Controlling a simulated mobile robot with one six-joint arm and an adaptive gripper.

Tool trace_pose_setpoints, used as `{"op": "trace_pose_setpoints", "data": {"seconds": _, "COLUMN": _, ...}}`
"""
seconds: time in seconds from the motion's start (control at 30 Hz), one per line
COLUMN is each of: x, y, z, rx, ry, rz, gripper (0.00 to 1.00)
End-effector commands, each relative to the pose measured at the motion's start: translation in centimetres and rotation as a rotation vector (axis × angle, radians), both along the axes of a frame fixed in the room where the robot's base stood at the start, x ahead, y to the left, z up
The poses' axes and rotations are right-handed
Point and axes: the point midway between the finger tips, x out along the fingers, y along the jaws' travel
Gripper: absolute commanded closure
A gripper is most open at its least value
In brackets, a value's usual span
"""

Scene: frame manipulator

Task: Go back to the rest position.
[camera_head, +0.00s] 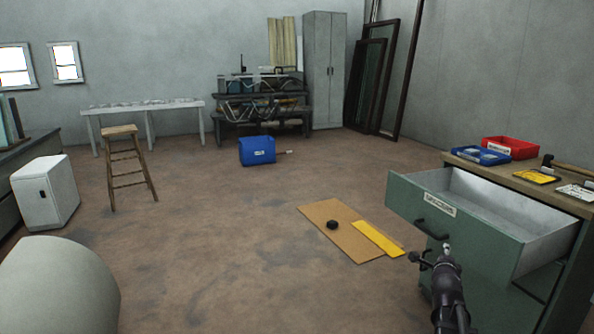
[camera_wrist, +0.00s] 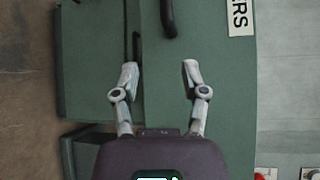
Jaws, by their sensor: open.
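My gripper (camera_head: 430,254) is open and empty, low in front of the green cabinet at the right of the head view. In the wrist view its two fingers (camera_wrist: 160,68) stand apart, with green cabinet front between and beyond them. The green cabinet (camera_head: 470,280) has its top drawer (camera_head: 455,222) pulled open, and the part of the inside that I see is empty. The drawer's black handle (camera_head: 432,230) is just above my gripper. It also shows beyond the fingertips in the wrist view (camera_wrist: 168,18), apart from them.
On the cabinet top are a red bin (camera_head: 511,148), a blue tray (camera_head: 480,156) and a hammer (camera_head: 572,169). A cardboard sheet (camera_head: 345,245) with a black object (camera_head: 332,224) lies on the floor. A stool (camera_head: 125,165) and a blue box (camera_head: 257,151) stand farther off. The middle floor is clear.

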Motion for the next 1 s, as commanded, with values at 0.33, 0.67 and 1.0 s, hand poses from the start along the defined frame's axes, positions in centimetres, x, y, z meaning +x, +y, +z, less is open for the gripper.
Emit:
{"op": "trace_pose_setpoints", "data": {"seconds": 0.33, "x": -0.1, "y": 0.7, "z": -0.5, "rx": -0.020, "ry": 0.038, "rz": 0.004, "gripper": 0.43}}
{"op": "trace_pose_setpoints", "data": {"seconds": 0.67, "x": -0.6, "y": 2.3, "z": -2.1, "rx": -0.093, "ry": 0.169, "rz": 0.025, "gripper": 0.43}}
{"op": "trace_pose_setpoints", "data": {"seconds": 1.0, "x": -2.3, "y": 6.1, "z": -5.5, "rx": -0.247, "ry": 0.452, "rz": 0.118, "gripper": 0.43}}
